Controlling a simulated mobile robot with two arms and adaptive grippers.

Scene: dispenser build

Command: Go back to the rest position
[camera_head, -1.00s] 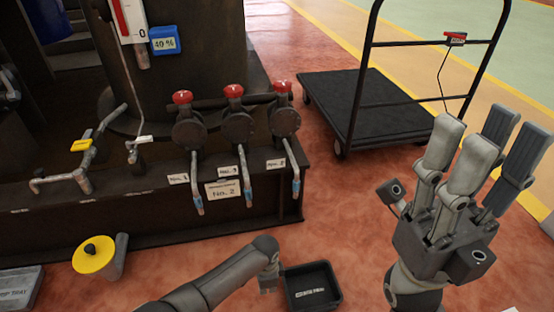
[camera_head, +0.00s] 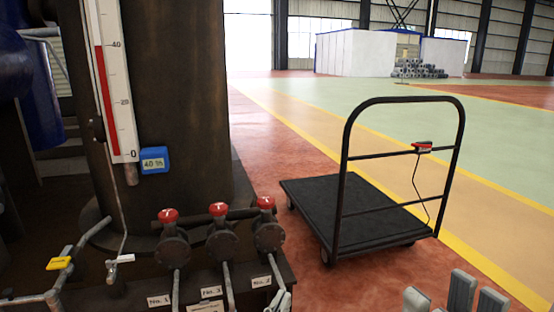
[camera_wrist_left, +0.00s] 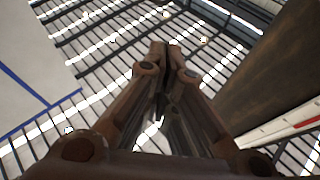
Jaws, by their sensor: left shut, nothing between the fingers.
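A dark tank (camera_head: 170,100) with a red-and-white gauge (camera_head: 112,80) stands left. Three red-topped valves (camera_head: 220,240) are below it. A black cart (camera_head: 350,210) with a tall handle stands right of centre. Open floor (camera_head: 300,130) lies beyond.

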